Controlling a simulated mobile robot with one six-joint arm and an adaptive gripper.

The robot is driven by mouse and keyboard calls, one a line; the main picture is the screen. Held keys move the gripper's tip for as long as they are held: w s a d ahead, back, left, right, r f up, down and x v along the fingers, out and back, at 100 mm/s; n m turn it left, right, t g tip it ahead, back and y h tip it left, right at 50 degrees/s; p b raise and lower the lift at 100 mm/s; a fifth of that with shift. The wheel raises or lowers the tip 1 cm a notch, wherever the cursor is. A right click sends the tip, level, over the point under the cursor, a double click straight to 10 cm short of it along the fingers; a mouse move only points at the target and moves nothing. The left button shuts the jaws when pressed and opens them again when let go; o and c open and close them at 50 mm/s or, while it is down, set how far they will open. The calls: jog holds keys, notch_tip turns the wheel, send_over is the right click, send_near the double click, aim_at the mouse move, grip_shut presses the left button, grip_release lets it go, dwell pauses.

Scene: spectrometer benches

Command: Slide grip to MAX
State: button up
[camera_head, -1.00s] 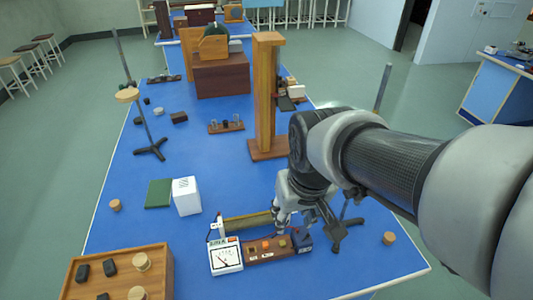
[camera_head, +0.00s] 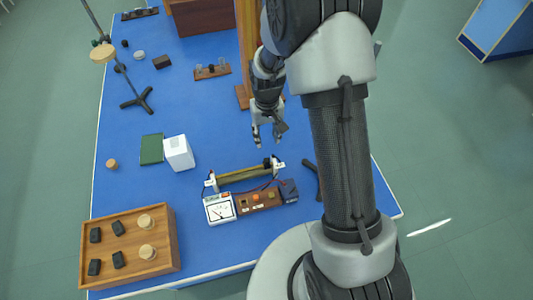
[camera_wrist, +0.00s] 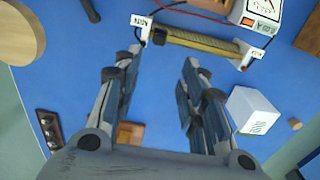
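The sliding rheostat (camera_head: 240,175), a tan coil on a rod between two white end plates, lies on the blue bench; it also shows in the wrist view (camera_wrist: 200,42). Its small dark grip (camera_wrist: 158,37) sits close to the left end plate in the wrist view, which is the right end in the head view. That plate's label (camera_wrist: 141,20) appears to read MIN; the other label (camera_wrist: 257,53) appears to read MAX. My gripper (camera_head: 268,142) is open and empty, apart from the rheostat, just behind its right end in the head view. Its fingers (camera_wrist: 162,58) spread in the wrist view.
A meter (camera_head: 219,208) and a wooden switch board (camera_head: 258,200) stand in front of the rheostat, with wires between. A white box (camera_head: 179,153) stands to its left. A wooden tray (camera_head: 170,238) sits front left. A dark stand foot (camera_head: 310,181) lies right.

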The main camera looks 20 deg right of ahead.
aim_at(267, 160)
notch_tip(267, 160, down, 15)
jog(key=shift+w+b, duration=0.1)
jog(key=shift+b, duration=0.5)
jog(key=shift+c, duration=0.3)
grip_shut()
